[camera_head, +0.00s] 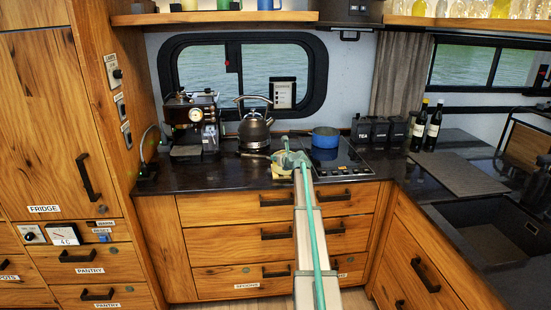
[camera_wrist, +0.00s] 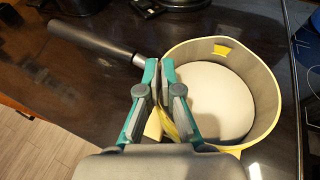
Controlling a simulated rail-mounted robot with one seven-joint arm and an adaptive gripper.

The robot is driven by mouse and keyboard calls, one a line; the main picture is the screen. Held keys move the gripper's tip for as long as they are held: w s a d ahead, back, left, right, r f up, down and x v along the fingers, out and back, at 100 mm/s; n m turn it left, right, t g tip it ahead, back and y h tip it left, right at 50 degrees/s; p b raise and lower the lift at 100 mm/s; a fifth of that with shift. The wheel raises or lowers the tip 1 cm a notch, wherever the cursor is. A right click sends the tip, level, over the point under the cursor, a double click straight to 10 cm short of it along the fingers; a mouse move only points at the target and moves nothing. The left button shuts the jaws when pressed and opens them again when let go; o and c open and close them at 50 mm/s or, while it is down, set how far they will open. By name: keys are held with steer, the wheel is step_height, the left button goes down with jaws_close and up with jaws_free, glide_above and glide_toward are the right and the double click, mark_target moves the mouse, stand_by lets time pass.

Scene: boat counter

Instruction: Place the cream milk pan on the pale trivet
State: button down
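The cream milk pan (camera_wrist: 262,70) has a pale inside, a yellow patch on its wall and a long dark handle (camera_wrist: 95,42) reaching to the upper left. My gripper (camera_wrist: 160,68) has its fingertips close together at the pan's left rim beside the handle joint, one finger on the inner side and one outside. It looks shut on the rim. In the head view my gripper (camera_head: 290,158) is over the counter just left of the cooktop and covers much of the pan. Whether the pan touches the counter is unclear.
A blue pot (camera_head: 325,137) stands on the cooktop (camera_head: 342,160) close to the right. A kettle (camera_head: 254,130) and a coffee machine (camera_head: 192,125) stand behind and left. Black canisters (camera_head: 378,132) and dark bottles (camera_head: 434,128) are farther right. The left front counter (camera_head: 200,178) is clear.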

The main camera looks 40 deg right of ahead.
steer(key=c, duration=1.7)
jaws_free()
steer(key=shift+f, duration=0.1)
steer(key=shift+c, duration=0.2)
steer(key=o, duration=0.4)
